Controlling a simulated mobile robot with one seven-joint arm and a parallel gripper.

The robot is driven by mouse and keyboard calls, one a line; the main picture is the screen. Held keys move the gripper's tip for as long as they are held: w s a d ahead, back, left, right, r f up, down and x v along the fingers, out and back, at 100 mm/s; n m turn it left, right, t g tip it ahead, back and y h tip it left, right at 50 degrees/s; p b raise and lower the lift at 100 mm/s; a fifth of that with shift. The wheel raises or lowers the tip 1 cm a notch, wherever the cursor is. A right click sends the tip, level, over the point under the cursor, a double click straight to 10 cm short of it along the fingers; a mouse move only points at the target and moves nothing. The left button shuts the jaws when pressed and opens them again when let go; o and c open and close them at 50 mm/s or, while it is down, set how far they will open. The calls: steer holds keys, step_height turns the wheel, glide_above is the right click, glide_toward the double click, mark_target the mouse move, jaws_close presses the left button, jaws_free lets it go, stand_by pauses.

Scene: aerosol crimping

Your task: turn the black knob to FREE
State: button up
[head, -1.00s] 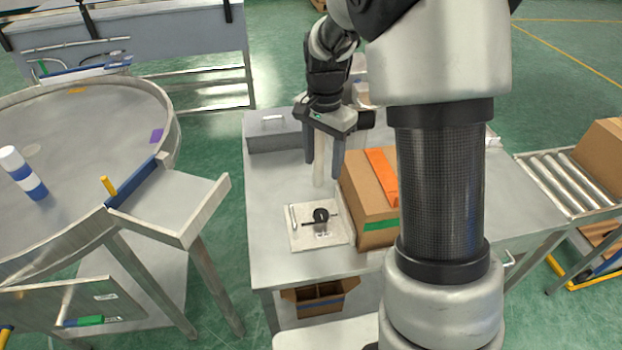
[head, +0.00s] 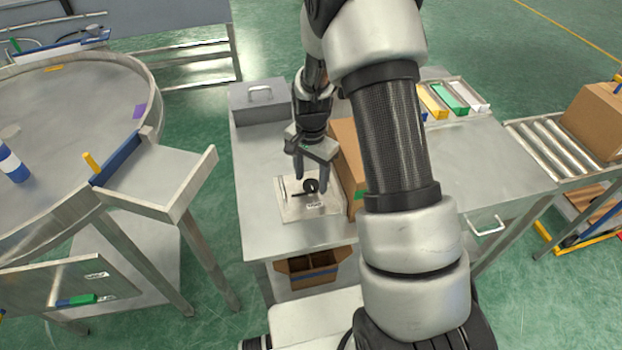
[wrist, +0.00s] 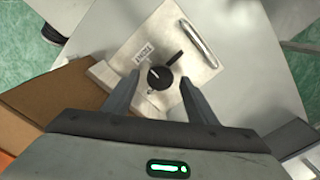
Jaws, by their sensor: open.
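The black knob (wrist: 159,77) sits on a pale metal plate (wrist: 187,97) and has a white pointer mark on its face. In the head view the knob (head: 311,186) is partly hidden by my gripper. A label (wrist: 144,50) on the plate is too small to read surely. My gripper (head: 312,188) is open above the plate. In the wrist view its fingers (wrist: 160,88) stand on either side of the knob, apart from it. I cannot tell the height gap exactly.
A handle bar (wrist: 197,44) is fixed on the plate beside the knob. A cardboard box (head: 346,150) stands close to the right of my gripper. A grey case (head: 260,104) is at the table's back left. The table's (head: 262,215) left side is clear.

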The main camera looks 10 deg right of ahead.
steer(key=shift+f, duration=0.35)
steer(key=c, duration=1.1)
steer(key=shift+o, duration=0.2)
